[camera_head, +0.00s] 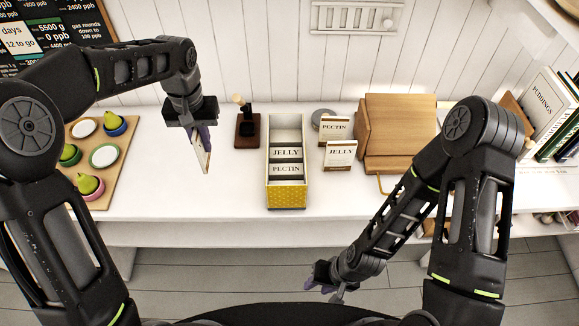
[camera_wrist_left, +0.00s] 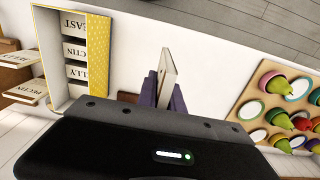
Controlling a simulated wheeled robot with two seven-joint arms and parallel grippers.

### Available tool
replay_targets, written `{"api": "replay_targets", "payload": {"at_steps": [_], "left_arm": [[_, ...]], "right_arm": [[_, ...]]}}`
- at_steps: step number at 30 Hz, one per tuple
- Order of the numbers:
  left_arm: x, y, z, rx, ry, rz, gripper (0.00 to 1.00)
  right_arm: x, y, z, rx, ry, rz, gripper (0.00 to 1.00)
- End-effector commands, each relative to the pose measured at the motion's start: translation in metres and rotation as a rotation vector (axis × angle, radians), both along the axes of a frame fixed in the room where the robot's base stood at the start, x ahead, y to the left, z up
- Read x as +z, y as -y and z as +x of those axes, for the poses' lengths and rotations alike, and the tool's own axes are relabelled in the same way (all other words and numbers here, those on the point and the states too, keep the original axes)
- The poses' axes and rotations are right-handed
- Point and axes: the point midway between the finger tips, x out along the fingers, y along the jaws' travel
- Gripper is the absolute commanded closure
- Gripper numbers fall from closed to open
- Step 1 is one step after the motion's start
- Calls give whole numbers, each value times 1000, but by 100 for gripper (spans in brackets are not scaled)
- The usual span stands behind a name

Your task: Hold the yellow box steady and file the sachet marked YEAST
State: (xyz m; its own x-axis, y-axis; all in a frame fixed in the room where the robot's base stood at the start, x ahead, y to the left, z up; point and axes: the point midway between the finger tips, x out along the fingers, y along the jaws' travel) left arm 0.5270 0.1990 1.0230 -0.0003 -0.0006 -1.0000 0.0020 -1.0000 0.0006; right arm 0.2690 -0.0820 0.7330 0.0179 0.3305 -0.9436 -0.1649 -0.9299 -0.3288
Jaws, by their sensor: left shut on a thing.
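The yellow box (camera_head: 287,198) stands open on the white table, with JELLY and PECTIN labels visible inside. In the left wrist view the yellow box (camera_wrist_left: 98,45) also shows a partly cut-off label ending in EAST. My left gripper (camera_head: 203,138) is left of the box, above the table, shut on a thin pale sachet (camera_head: 204,160). The sachet (camera_wrist_left: 167,65) is edge-on between the fingers (camera_wrist_left: 166,90); its marking is not readable. My right gripper (camera_head: 325,282) hangs low before the table's front edge, away from the box; its jaw opening is unclear.
Right of the box are a PECTIN sachet (camera_head: 334,129), a JELLY sachet (camera_head: 340,154) and a wooden case (camera_head: 395,135). Behind left is a dark wooden holder with a brush (camera_head: 247,130). A board with pears (camera_head: 98,185) lies left.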

Motion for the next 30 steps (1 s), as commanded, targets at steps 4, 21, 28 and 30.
{"api": "replay_targets", "payload": {"at_steps": [4,21,28,30], "left_arm": [[-12,0,0,-1,0,0,100],[-49,0,0,-2,0,0,100],[-41,0,0,-2,1,0,100],[-35,0,0,-2,1,0,100]], "right_arm": [[-12,-1,0,0,3,2,64],[-46,-6,2,3,23,13,64],[-39,-5,2,3,20,12,64],[-34,-5,2,2,19,10,64]]}}
